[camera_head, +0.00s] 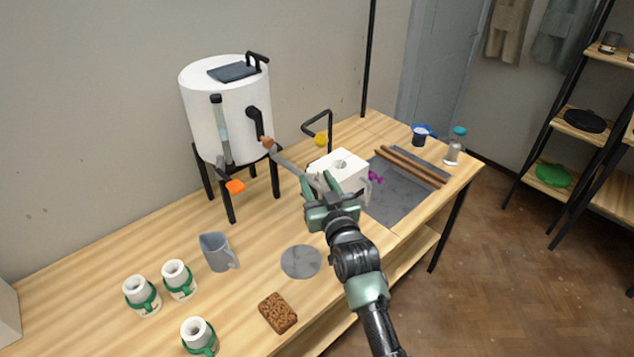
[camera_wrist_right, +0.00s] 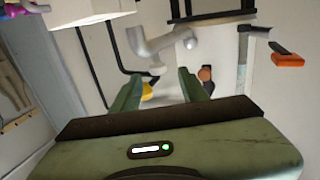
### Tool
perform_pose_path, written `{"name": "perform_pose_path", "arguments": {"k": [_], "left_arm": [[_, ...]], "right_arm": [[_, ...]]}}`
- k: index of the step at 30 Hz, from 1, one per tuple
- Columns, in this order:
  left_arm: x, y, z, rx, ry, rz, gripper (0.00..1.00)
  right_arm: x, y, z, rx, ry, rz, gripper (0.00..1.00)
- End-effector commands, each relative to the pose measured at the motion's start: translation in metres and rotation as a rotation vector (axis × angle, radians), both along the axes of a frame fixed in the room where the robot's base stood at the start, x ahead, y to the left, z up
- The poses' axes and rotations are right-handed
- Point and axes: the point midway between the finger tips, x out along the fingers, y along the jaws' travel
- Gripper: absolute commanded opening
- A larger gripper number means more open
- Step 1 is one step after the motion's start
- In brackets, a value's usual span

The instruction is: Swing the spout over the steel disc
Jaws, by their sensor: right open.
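The grey spout (camera_head: 289,164) comes off the front of the white tank (camera_head: 200,125) and points right, toward my right gripper. Its outer end is partly hidden by the gripper. The steel disc (camera_head: 301,261) lies flat and bare on the table, in front of the spout and to the right of the grey jug. My right gripper (camera_head: 325,192) is at the spout's outer end, beside a white block. In the wrist view the right gripper (camera_wrist_right: 160,80) is open, with the grey spout pipe (camera_wrist_right: 160,42) just beyond its fingers; contact cannot be told. My left gripper is not in view.
The white block (camera_head: 345,166) with a hole stands close behind the right gripper. A grey jug (camera_head: 217,252) and brown sponge (camera_head: 278,313) flank the disc. Several green-banded white cups (camera_head: 176,279) stand at left. A grey mat (camera_head: 398,199) lies at right.

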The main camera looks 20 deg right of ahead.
Motion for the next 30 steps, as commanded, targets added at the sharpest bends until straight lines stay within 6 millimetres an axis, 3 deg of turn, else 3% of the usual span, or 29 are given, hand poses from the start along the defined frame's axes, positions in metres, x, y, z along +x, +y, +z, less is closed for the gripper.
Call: {"name": "perform_pose_path", "arguments": {"k": [1,5,6,11,17,24,30], "left_arm": [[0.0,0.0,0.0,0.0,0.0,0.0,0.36],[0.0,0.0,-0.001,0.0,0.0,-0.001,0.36],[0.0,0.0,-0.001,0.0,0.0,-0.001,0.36],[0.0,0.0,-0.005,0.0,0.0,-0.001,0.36],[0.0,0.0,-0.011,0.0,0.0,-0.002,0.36],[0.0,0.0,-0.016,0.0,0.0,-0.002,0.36],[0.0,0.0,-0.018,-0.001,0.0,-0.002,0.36]], "right_arm": [[0.0,0.0,0.0,0.0,0.0,0.0,0.41],[0.0,-0.003,-0.002,0.029,0.004,0.006,0.05],[0.0,-0.005,-0.004,0.058,0.007,0.013,0.0],[-0.003,-0.023,-0.015,0.288,0.037,0.062,0.0],[-0.011,-0.051,-0.022,0.701,0.101,0.15,0.0],[-0.022,-0.083,-0.012,1.181,0.194,0.246,0.0],[-0.027,-0.094,-0.003,1.373,0.236,0.285,0.0]]}}
